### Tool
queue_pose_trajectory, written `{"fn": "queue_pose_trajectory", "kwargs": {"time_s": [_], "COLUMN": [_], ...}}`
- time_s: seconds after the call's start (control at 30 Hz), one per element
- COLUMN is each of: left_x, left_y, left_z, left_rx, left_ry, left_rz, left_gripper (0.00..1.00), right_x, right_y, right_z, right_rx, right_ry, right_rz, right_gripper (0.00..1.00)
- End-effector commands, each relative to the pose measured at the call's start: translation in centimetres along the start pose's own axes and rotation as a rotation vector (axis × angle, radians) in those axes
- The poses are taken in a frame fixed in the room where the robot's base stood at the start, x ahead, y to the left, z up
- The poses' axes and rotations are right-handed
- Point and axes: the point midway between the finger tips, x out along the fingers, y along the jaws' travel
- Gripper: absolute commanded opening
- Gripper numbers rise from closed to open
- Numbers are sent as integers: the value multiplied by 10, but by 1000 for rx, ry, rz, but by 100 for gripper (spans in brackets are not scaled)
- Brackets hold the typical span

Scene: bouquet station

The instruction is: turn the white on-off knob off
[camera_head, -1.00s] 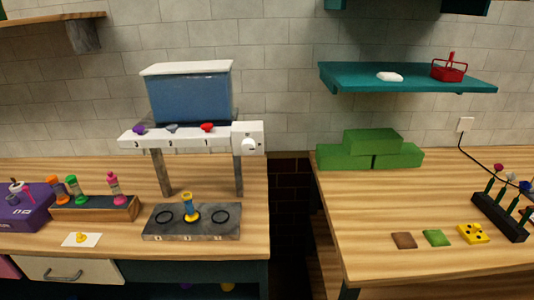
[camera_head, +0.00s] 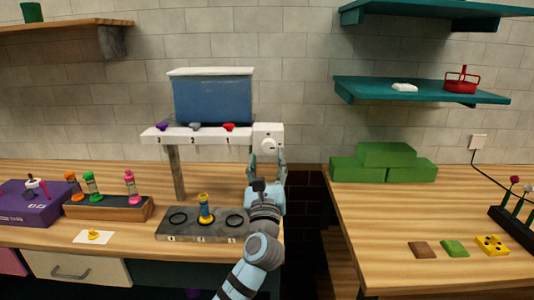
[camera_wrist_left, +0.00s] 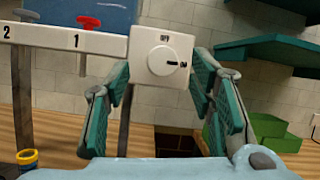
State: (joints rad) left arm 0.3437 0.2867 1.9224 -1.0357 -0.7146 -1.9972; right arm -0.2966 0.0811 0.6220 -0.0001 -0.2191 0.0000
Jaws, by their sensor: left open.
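The white on-off knob (camera_wrist_left: 163,60) is a round dial on a white box at the right end of the white shelf bar. Its ridge and dark mark point right, towards a small label; another label sits above the dial. In the head view the knob (camera_head: 268,147) shows just above my left gripper (camera_head: 267,162). My left gripper is open in the wrist view (camera_wrist_left: 162,72), with one finger on each side of the box's lower part as seen; nothing is between them but the view of the knob. Contact cannot be told. My right gripper is not in view.
A blue tank (camera_head: 213,98) stands above the bar, with a red valve (camera_head: 229,126) left of the knob. A dark tray (camera_head: 190,236) with a yellow-blue vial (camera_head: 204,209) lies below. A gap separates the left counter from the right one, with green blocks (camera_head: 385,160).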

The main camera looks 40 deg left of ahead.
Motion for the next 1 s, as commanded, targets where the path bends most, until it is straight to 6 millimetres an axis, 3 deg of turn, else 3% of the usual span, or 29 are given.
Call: {"fn": "queue_pose_trajectory", "kwargs": {"time_s": [0.1,0.2,0.47,0.8,1.0], "left_x": [21,29,32,31,31], "left_y": [0,0,0,0,0], "left_z": [-1,-1,-1,-1,-2], "left_rx": [1,0,-1,-1,-13], "left_ry": [0,1,2,2,2], "left_rz": [0,0,-1,-1,3], "left_gripper": [50,50,50,2,2], "right_x": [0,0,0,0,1], "right_y": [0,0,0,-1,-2], "right_z": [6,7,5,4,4], "right_rx": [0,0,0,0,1], "right_ry": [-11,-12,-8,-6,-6], "right_rz": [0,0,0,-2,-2], "right_gripper": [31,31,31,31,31]}}
